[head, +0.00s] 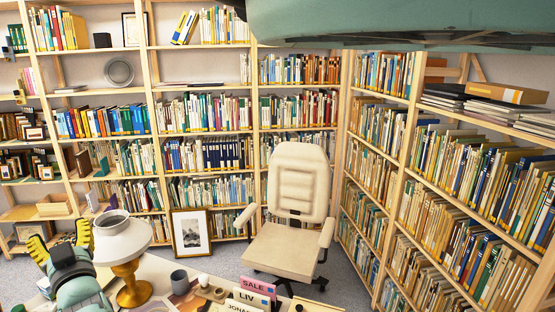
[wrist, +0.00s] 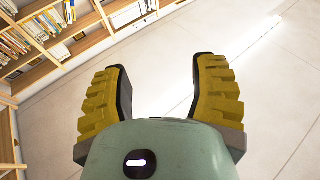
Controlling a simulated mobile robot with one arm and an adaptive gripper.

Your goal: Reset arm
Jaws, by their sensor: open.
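My gripper (head: 60,238) is at the lower left in the head view, with its yellow ridged fingers raised and spread apart. In the wrist view my gripper (wrist: 160,70) shows both fingers wide open with nothing between them. Beyond the fingers the wrist view shows a pale panelled surface (wrist: 190,45) and some tilted bookshelves (wrist: 40,40). Nothing is held. In the head view the gripper is just left of a white-shaded lamp (head: 122,240) with a golden base; I cannot tell the exact gap between them.
A desk (head: 155,270) bears the lamp, a grey mug (head: 180,281), small items and name signs (head: 252,298). A cream office chair (head: 297,190) stands behind it. A framed print (head: 191,233) leans on the shelves. Full bookshelves line the walls; grey carpet (head: 225,262) shows between.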

